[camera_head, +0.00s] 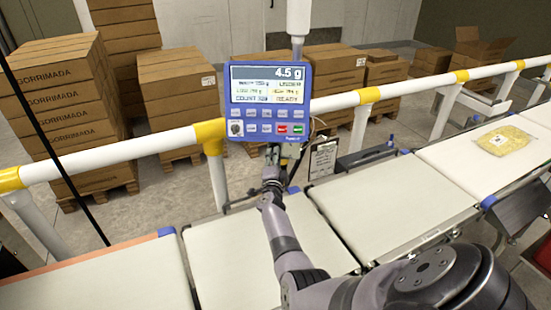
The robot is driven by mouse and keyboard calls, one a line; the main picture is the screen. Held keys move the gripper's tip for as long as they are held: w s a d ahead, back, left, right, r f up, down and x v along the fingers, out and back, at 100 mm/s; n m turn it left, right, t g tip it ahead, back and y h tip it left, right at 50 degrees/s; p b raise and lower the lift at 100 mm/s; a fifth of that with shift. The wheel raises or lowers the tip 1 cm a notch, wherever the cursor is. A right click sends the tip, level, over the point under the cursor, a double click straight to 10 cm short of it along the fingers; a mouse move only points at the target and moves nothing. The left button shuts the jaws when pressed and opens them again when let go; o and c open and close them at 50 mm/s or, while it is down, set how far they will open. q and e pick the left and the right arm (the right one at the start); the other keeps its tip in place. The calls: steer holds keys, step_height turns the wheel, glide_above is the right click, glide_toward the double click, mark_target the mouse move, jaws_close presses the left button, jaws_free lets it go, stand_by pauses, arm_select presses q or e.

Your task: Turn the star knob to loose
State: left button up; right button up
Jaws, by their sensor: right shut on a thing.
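My right gripper (276,158) is at the post just below the blue display panel (268,101). It is shut on the star knob there; the fingers and the panel hide the knob, so its turn position cannot be told. The display reads 4.5 g. My right arm reaches up to it from the bottom right, over the belts. My left gripper is not in view.
Pale belt sections (385,205) run across the front, with a yellow bag (506,140) on the right one. A white and yellow guard rail (110,152) passes behind the display. A clipboard (323,158) hangs right of the gripper. Stacked cartons (62,105) stand behind the rail.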

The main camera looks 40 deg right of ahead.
steer(key=shift+a, duration=0.1)
stand_by(0.4)
steer(key=o, duration=1.1)
steer(key=shift+o, duration=0.2)
steer(key=v, duration=0.7)
steer(key=shift+s, duration=0.2)
steer(key=shift+a, duration=0.2)
